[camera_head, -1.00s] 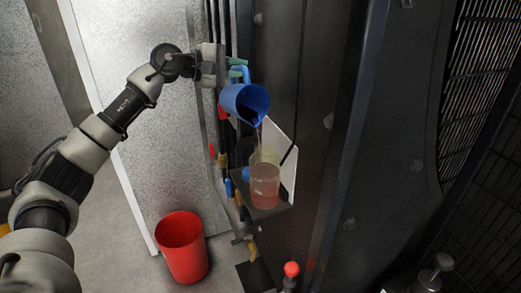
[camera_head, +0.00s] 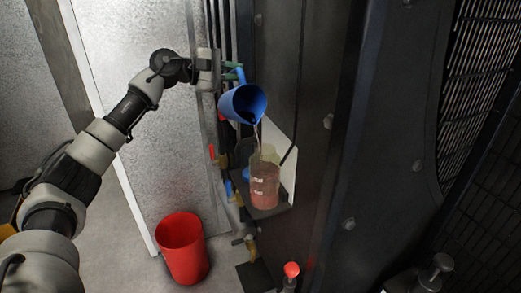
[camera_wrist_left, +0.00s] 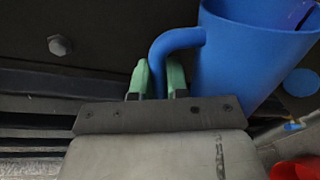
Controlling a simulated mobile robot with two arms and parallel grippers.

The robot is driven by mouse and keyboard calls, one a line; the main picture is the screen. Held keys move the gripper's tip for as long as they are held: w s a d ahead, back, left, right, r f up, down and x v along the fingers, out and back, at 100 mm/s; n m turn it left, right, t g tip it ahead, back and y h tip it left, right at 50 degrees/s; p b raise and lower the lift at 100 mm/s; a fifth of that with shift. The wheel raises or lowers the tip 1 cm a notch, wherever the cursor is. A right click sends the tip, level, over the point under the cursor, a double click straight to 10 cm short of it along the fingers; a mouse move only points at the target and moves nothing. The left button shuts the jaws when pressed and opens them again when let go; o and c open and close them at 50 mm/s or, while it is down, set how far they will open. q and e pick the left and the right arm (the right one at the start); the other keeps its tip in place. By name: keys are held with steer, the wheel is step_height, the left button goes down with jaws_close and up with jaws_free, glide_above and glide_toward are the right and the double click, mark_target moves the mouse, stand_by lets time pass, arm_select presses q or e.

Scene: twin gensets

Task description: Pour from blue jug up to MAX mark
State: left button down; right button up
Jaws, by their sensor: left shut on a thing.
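The blue jug (camera_head: 229,106) is tilted to the right, its lip low, with dark liquid inside. A thin stream falls from its lip into a clear vessel (camera_head: 265,187) below. The vessel holds pinkish liquid and has small white marks on its front. I cannot read which is MAX. My left gripper (camera_head: 237,73) is shut on the jug's handle; in the left wrist view its green fingers (camera_wrist_left: 160,80) stand either side of the blue handle (camera_wrist_left: 178,40). My right gripper is not in view.
The vessel stands on a small dark shelf (camera_head: 277,213) against a white panel (camera_head: 287,170). A red bucket (camera_head: 182,250) is on the floor below left. A red-topped knob (camera_head: 291,270) stands low in front. Pipes with coloured valve handles run behind the shelf. A dark cabinet fills the right.

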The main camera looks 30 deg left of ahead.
mark_target(232, 84)
arm_select(q)
steer(key=shift+w+a+f, duration=0.2)
steer(key=shift+f, duration=0.15)
steer(key=shift+w+a+f+n, duration=0.15)
steer(key=shift+f+n, duration=0.15)
steer(key=shift+w+a+f+n+h+b, duration=0.15)
steer(key=shift+f+n+h+b, duration=0.1)
steer(key=shift+f+n, duration=0.2)
steer(key=shift+w+a+f+n+h+b, duration=0.15)
steer(key=shift+f+n+b, duration=0.1)
steer(key=shift+f+n, duration=0.15)
steer(key=shift+a+f, duration=0.15)
steer(key=shift+f, duration=0.1)
steer(key=shift+r, duration=0.1)
stand_by(0.6)
